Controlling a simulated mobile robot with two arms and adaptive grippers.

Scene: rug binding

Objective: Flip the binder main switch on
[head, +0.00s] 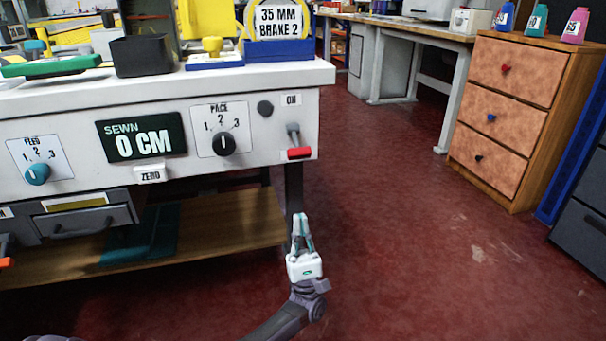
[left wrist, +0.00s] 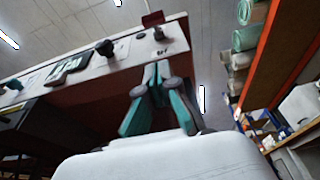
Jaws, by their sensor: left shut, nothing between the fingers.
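The main switch lever (head: 296,147) has a red grip and points down at the right end of the white binder panel (head: 75,150). A small ON label (head: 291,100) sits above it. The red grip also shows in the left wrist view (left wrist: 153,19), beyond the fingertips. My left gripper (head: 301,217) is shut and empty. It points up, below the lever and apart from it, in front of the bench's right leg. Its teal fingers show in the left wrist view (left wrist: 157,68). My right gripper is not in view.
A black PACE knob (head: 224,144), a SEWN display (head: 141,137) and a ZERO button (head: 150,174) share the panel. A low wooden shelf (head: 235,225) lies beneath. A drawer cabinet (head: 505,110) stands at the right. Red floor between is clear.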

